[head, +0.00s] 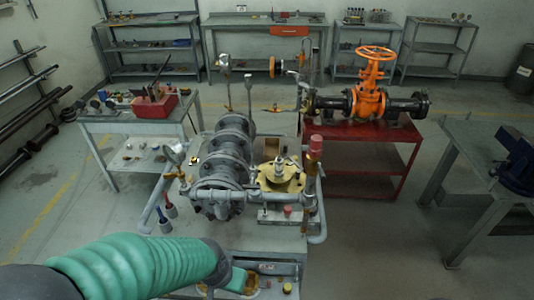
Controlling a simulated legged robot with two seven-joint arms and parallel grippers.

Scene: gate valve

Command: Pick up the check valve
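I cannot tell for sure which part is the check valve. A grey flanged pipe body (228,155) stands on the workbench in the middle, and a brass-coloured flanged piece (277,177) sits just right of it. My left arm, in a green sleeve, comes in from the lower left. Its end, my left gripper (240,281), is at the bottom middle, low at the near edge of the bench and in front of the pipe body. Its fingers are too small and covered to read. My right gripper is not in view.
An orange gate valve (369,101) with a handwheel stands on a red table (362,134) at the back right. A side table (135,118) with a red toolbox (155,104) is at the left. A vise (518,160) is at the far right. Floor between the tables is clear.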

